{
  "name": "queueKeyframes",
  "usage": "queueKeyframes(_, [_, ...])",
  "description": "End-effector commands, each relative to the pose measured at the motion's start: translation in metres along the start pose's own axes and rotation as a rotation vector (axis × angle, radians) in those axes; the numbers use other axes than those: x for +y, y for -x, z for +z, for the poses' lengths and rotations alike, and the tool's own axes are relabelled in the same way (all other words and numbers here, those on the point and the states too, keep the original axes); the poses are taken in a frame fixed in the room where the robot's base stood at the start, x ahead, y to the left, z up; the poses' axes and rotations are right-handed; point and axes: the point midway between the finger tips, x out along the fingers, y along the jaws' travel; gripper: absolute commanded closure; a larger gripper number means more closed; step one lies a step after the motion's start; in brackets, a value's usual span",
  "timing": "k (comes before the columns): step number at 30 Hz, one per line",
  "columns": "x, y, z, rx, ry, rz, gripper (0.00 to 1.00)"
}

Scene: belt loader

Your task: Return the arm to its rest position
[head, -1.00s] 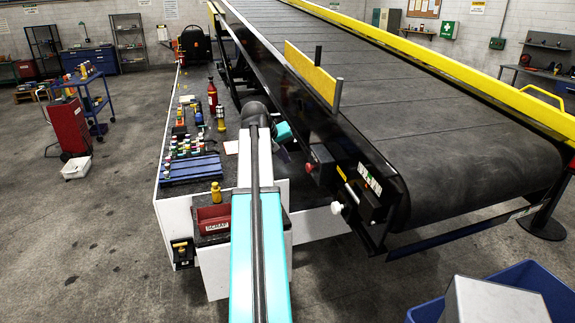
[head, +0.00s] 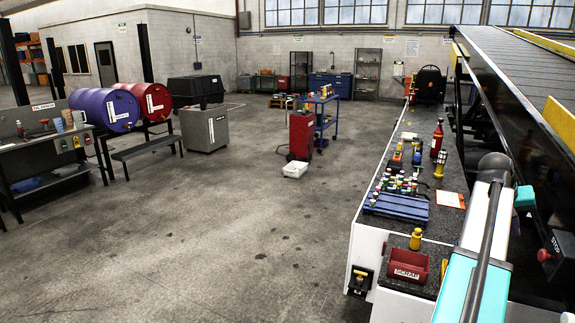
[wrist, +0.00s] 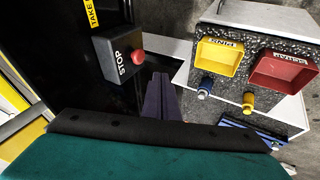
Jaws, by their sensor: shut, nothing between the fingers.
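My arm's white and turquoise links rise at the right of the head view, beside the bench and the belt loader. The teal wrist shows there at the arm's far end, but the fingers are hidden. In the wrist view my gripper (wrist: 160,95) appears as two dark fingers pressed together with nothing between them. They point into the space between the black stop-button box (wrist: 118,56) and the bench. The wrist's own teal and black housing fills the bottom of that view.
The bench (head: 436,215) carries a blue rack (head: 396,207), bottles and a red scrap bin (head: 407,266). A yellow bin (wrist: 221,56) shows in the wrist view. The belt loader (head: 510,70) stands close on the right. Open floor (head: 240,230) lies left, with a red cabinet (head: 301,135).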

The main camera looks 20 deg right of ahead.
Motion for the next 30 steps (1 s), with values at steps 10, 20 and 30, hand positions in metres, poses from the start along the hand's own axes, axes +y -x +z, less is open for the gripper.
queueKeyframes(10, [-0.117,-0.013,0.002,-0.012,0.137,-0.065,1.00])
queueKeyframes(20, [-0.270,-0.046,0.055,-0.074,0.329,-0.139,1.00])
queueKeyframes(30, [-0.403,-0.070,0.144,-0.142,0.518,-0.208,1.00])
